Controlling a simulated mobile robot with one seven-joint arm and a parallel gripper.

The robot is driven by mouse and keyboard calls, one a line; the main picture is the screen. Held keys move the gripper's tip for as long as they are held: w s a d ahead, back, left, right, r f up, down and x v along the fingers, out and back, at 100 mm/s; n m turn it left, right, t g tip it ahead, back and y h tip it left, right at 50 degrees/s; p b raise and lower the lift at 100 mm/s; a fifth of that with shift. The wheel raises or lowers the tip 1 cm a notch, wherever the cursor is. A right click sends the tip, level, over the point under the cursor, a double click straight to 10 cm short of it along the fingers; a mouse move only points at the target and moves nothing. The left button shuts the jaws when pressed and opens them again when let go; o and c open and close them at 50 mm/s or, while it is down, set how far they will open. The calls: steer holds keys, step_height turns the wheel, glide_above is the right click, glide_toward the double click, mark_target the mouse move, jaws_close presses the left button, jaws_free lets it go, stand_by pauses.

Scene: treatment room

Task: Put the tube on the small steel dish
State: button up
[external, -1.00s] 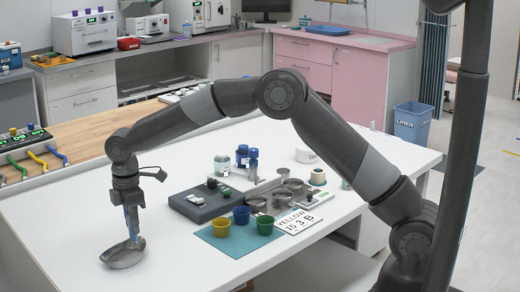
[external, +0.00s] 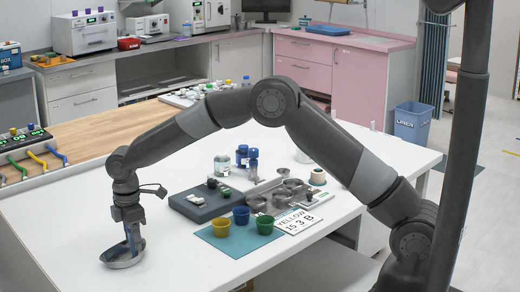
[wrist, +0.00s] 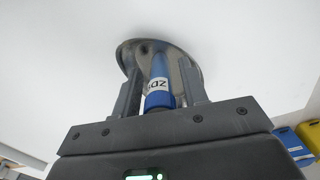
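The small steel dish (external: 112,258) rests on the white table at the left in the external view. The dish (wrist: 130,54) also shows beyond my fingers in the wrist view. The blue tube (wrist: 159,88), with a white label, stands between my fingers, its far end over the inside of the dish. My gripper (external: 133,249) points down at the dish. In the wrist view my gripper (wrist: 160,82) is open, with a narrow gap on each side of the tube. How the tube's far end rests is hard to see.
A teal mat (external: 212,243) with yellow, blue and green cups lies to the right. A grey block (external: 205,206), blue-capped bottles (external: 243,157) and a tray of metal bowls (external: 268,190) are behind it. The front left of the table is clear.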

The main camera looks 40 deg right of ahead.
steer(key=shift+o, duration=0.5)
steer(key=shift+r, duration=0.1)
step_height(320, 180, up, 12)
steer(key=shift+r, duration=0.1)
steer(key=shift+d+r, duration=0.25)
steer(key=s+d+r+m+t, duration=0.1)
steer(key=s+d+r+m, duration=0.1)
steer(key=s+d+r, duration=0.4)
steer(key=s+d+r+m+t, duration=0.1)
steer(key=s+d+r+m, duration=0.2)
steer(key=d, duration=0.5)
steer(key=s+d+r+m+t, duration=0.1)
steer(key=s+d+r+m, duration=0.1)
steer(key=s+d+r, duration=0.35)
steer(key=s+d+f+m+t, duration=0.1)
steer(key=s+d+m, duration=0.3)
steer(key=s+d, duration=0.4)
steer(key=s+d+f+m+t, duration=0.1)
steer(key=s+d+m, duration=0.4)
steer(key=s, duration=0.8)
steer(key=shift+d+f+t, duration=0.3)
steer(key=shift+d+f, duration=0.6)
steer(key=shift+d, duration=0.7)
